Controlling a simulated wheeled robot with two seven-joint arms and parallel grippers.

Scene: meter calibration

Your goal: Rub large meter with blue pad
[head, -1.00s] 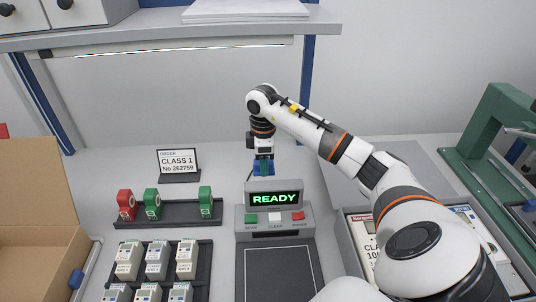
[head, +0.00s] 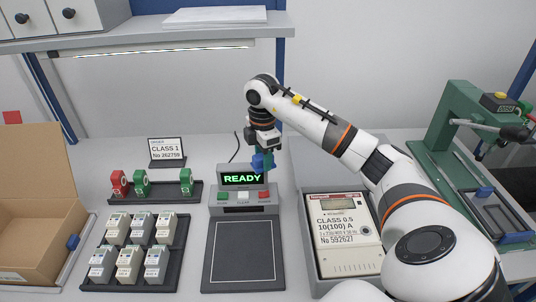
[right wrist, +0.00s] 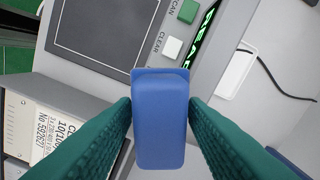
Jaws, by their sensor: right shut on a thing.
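The large meter (head: 345,228), cream with a grey display and a "CLASS 0.5, 10(100) A" label, lies in a grey tray (head: 310,262) right of the calibration station; my right arm covers its right side. Part of its label (right wrist: 55,130) shows at the lower left of the right wrist view. My right gripper (head: 264,160) is shut on the blue pad (right wrist: 160,120), which sits between its green fingers. In the head view the blue pad (head: 257,161) is above the back of the station, apart from the meter. My left gripper is not in view.
The station (head: 245,200) has a dark plate, a READY display and several buttons. Several small meters (head: 130,250) stand in a black rack at left, with red and green stamps (head: 142,184) behind. An open cardboard box (head: 40,200) is far left; a green press (head: 460,150) is right.

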